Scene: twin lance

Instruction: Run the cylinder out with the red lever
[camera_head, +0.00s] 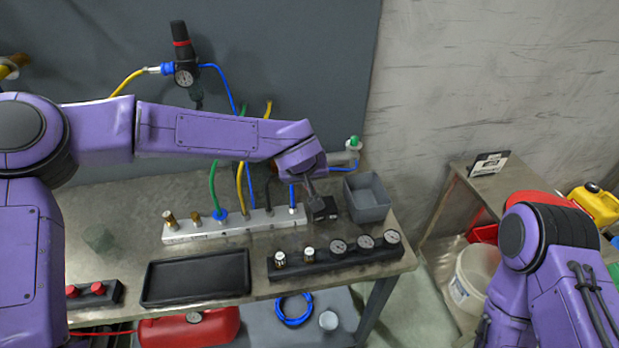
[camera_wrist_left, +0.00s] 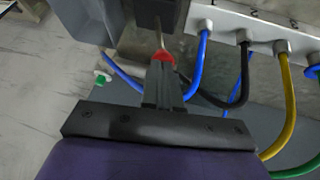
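The red lever (camera_wrist_left: 164,57) shows in the left wrist view as a red knob on a thin metal rod from a dark valve block (camera_wrist_left: 160,14). The block (camera_head: 323,208) also shows in the head view, where the lever is hidden by my gripper. My left gripper (camera_wrist_left: 163,72) points at the knob, its fingertips close together and at or touching it; contact is unclear. In the head view my left gripper (camera_head: 309,190) is just above the block. A silver cylinder (camera_head: 343,158) with a green fitting lies behind, partly hidden by my arm. My right gripper is out of view.
A grey bin (camera_head: 367,197) stands right beside the valve block. A white manifold (camera_head: 235,226) with hoses lies to the left, and a black gauge strip (camera_head: 335,257) in front. A black tray (camera_head: 196,277) lies near the bench's front edge.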

